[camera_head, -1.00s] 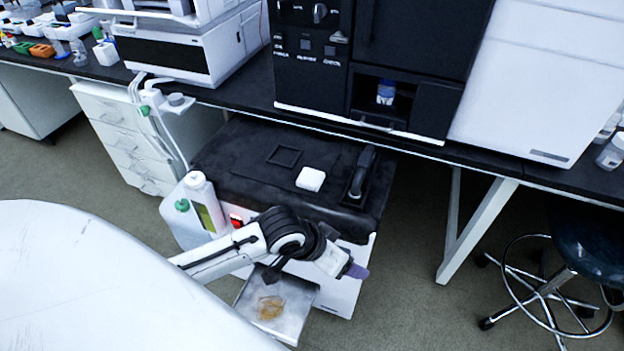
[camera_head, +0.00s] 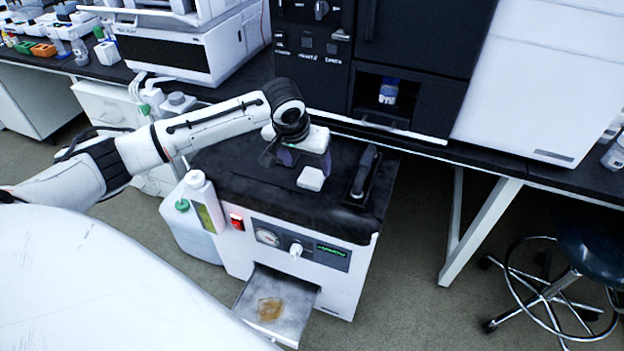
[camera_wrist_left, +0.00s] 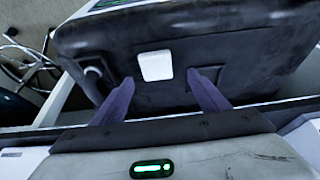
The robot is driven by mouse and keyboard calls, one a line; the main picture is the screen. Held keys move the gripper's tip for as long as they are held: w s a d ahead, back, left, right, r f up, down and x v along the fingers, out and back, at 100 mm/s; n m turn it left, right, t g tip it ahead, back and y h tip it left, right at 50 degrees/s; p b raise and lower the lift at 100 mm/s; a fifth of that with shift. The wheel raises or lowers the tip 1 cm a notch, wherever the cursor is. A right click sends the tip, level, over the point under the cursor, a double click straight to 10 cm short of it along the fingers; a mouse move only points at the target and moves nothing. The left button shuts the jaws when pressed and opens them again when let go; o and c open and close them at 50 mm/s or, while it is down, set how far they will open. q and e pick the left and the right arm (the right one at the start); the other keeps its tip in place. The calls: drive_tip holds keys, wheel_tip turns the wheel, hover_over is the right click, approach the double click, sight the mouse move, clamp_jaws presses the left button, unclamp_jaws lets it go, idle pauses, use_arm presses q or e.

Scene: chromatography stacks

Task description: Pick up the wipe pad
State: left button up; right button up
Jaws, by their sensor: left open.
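The white wipe pad (camera_head: 311,178) lies flat on the black top of the low white machine (camera_head: 338,215). In the left wrist view the pad (camera_wrist_left: 156,66) sits beyond my fingertips, between their lines and a little left of centre. My left gripper (camera_head: 301,165) is above the machine's top, just behind the pad in the head view. Its purple fingers (camera_wrist_left: 160,80) are open with nothing between them. The pad appears apart from the fingers. My right gripper is not in view.
A dark handled tool (camera_head: 362,172) lies right of the pad. A white bottle (camera_head: 204,200) stands at the machine's left. A tray with a brown stain (camera_head: 282,300) sticks out in front. The black bench (camera_head: 480,165) overhangs behind.

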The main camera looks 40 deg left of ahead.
sight(312, 176)
use_arm(q)
drive_tip(key=x, duration=0.5)
drive_tip(key=shift+d+f+b, duration=0.2)
drive_tip(key=shift+d+b, duration=0.1)
drive_tip(key=c, duration=1.2)
wheel_tip(312, 176, up, 10)
drive_tip(key=p, duration=0.1)
